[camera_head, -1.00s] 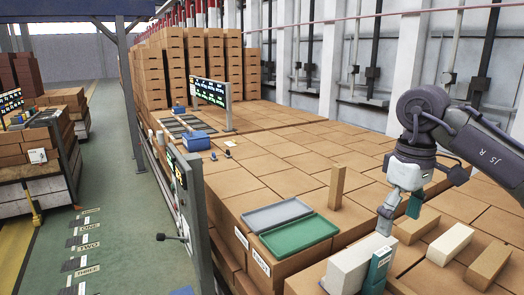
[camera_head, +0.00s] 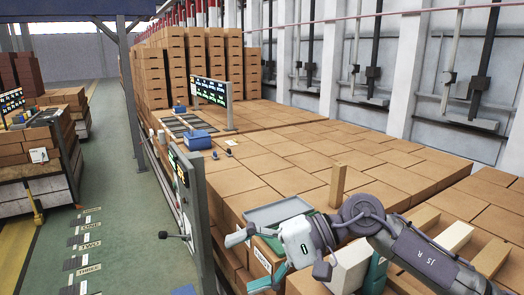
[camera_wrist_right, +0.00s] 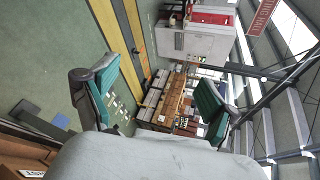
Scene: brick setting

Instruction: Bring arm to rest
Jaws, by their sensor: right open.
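My right arm (camera_head: 400,245) comes in from the lower right of the head view and reaches left over the front of the brown boxes. Its right gripper (camera_head: 246,260) points left, with its fingers spread and nothing between them. In the right wrist view the two teal-padded fingers of the right gripper (camera_wrist_right: 158,80) stand wide apart, with only the distant floor and shelving between them. My left gripper is in neither view.
Under my arm, a grey tray (camera_head: 278,211) is partly hidden and the green one is mostly covered. An upright brown block (camera_head: 337,186), a white block (camera_head: 453,236) and a pale block (camera_head: 349,268) are near. A control panel post (camera_head: 193,205) stands left.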

